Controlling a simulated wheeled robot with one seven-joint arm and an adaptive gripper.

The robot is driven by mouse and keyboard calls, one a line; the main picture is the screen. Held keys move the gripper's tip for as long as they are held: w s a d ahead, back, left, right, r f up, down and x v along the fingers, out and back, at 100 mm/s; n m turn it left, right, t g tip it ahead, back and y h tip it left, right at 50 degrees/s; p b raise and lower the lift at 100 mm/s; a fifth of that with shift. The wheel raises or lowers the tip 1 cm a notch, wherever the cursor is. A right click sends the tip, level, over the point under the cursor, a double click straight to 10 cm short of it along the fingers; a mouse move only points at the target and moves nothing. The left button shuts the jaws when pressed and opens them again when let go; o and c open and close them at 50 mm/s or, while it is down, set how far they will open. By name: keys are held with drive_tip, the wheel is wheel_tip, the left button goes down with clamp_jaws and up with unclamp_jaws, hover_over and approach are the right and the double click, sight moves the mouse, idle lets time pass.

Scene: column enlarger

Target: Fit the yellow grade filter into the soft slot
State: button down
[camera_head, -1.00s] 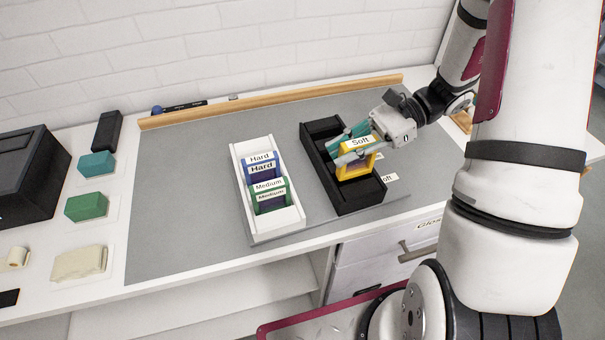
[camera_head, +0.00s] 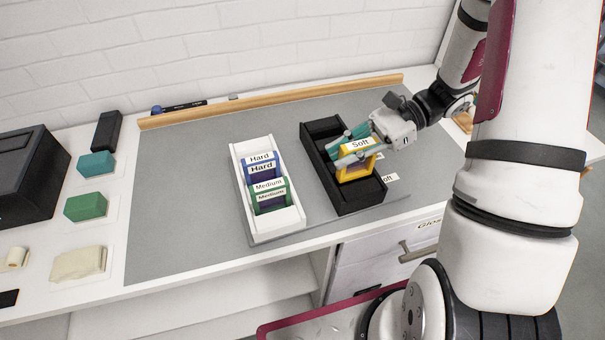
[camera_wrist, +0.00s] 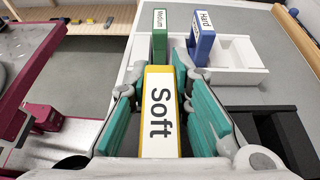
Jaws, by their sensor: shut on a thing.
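The yellow grade filter (camera_head: 357,168), labelled Soft, stands upright between the teal-padded fingers of my gripper (camera_head: 351,146). My gripper is shut on it, and its Soft label faces up in the wrist view (camera_wrist: 160,112). The filter is over the black rack (camera_head: 358,195); its lower end looks to be at or in the rack, but I cannot tell whether it is seated. A white tag ending in "oft" (camera_head: 390,178) shows beside the black rack, partly hidden. The white rack (camera_head: 283,222) to the left holds the blue Hard filter (camera_head: 262,168) and the green Medium filter (camera_head: 270,195).
Both racks stand on a grey mat (camera_head: 190,200), which is clear to their left. A wooden strip (camera_head: 270,100) runs along the back. Teal (camera_head: 96,165) and green (camera_head: 86,206) blocks and a black box (camera_head: 30,175) are at the far left.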

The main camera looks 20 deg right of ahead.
drive_tip(key=shift+f+b, duration=1.05)
drive_tip(key=shift+f, duration=1.4)
idle(0.5)
drive_tip(key=c, duration=1.4)
unclamp_jaws()
drive_tip(key=v, duration=0.8)
idle(0.4)
drive_tip(key=shift+d, duration=0.1)
drive_tip(key=v, duration=1.1)
drive_tip(key=shift+d+r, duration=0.15)
drive_tip(key=shift+d, duration=0.2)
